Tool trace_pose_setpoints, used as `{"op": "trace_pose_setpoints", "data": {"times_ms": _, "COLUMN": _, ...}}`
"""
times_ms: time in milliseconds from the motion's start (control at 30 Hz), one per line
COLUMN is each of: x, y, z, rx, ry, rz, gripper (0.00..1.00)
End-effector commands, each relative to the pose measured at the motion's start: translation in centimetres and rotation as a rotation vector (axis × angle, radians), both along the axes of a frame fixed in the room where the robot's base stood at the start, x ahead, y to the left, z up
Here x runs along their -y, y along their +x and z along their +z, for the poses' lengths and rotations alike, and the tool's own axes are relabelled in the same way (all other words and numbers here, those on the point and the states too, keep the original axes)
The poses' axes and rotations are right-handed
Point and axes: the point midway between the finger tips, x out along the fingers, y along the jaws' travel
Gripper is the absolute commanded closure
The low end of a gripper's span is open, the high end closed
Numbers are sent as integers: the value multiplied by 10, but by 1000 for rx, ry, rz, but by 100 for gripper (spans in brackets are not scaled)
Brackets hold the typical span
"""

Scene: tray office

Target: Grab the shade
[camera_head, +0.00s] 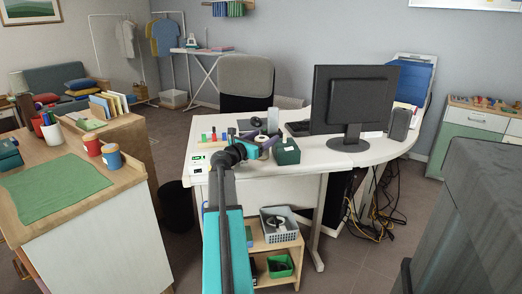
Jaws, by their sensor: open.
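My arm reaches forward from the bottom middle. My gripper (264,144) is over the front part of the white desk (330,158), close to a dark green box (286,152). It is open, far from the lampshade, and nothing shows held in it; its fingers are small and partly hidden by the wrist.
A monitor (352,100) is on the desk. A low shelf (270,245) and cables (378,215) are below it. A grey block fills the lower right. Floor shows between counter and desk.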

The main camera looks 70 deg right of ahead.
Motion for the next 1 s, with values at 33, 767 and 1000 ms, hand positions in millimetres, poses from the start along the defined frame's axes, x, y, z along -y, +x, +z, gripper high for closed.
{"op": "trace_pose_setpoints", "data": {"times_ms": 33, "x": 8, "y": -2, "z": -1, "rx": 1, "ry": 0, "rz": -2, "gripper": 32}}
{"op": "trace_pose_setpoints", "data": {"times_ms": 767, "x": 24, "y": -8, "z": 0, "rx": 0, "ry": -1, "rz": -1, "gripper": 32}}
{"op": "trace_pose_setpoints", "data": {"times_ms": 1000, "x": 24, "y": -8, "z": 0, "rx": 0, "ry": -1, "rz": -2, "gripper": 56}}
